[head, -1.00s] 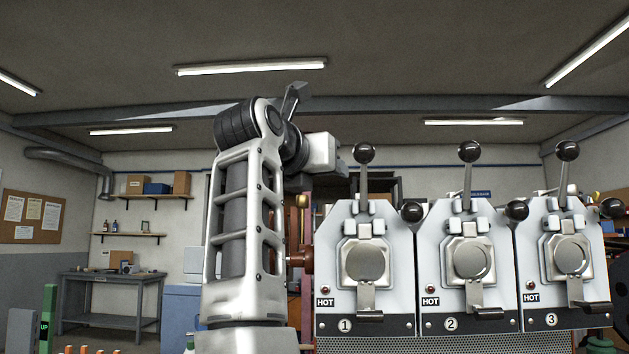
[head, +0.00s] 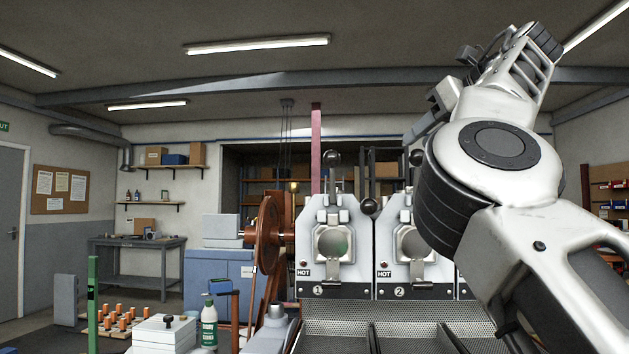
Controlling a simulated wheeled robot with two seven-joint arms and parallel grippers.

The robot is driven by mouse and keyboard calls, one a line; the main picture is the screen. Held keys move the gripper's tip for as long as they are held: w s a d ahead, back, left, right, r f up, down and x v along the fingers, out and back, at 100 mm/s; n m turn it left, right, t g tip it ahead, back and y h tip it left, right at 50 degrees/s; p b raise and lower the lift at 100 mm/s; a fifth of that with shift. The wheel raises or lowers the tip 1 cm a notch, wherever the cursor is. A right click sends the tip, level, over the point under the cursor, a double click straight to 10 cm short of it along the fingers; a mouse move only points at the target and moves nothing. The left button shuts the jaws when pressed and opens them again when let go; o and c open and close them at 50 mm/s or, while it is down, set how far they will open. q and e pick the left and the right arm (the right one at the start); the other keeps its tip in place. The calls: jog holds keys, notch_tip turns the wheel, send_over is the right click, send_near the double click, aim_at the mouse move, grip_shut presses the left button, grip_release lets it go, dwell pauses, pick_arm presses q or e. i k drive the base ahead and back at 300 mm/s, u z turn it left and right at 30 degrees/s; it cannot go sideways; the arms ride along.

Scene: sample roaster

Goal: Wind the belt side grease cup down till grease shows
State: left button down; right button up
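The belt side grease cup (head: 293,186) looks like a small brass-coloured cap on top of a brown upright, between the brown belt wheel (head: 269,235) and roaster unit 1 (head: 334,245). It is too small to tell how far down it is wound or whether grease shows. My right gripper (head: 421,127) is raised at the right, up and to the right of the cup and well apart from it. Its fingers are seen edge-on, so their opening is unclear. My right arm hides much of the roaster's right side. My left gripper is not in view.
Black-knobbed levers stand up from the roaster, with mesh cooling trays (head: 405,338) in front. A blue cabinet (head: 219,275) stands behind the wheel.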

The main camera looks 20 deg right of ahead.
aim_at(294, 187)
jog(key=u, duration=0.9)
jog(key=i, duration=1.4)
jog(key=z, duration=1)
jog(key=i, duration=0.6)
jog(key=z, duration=0.5)
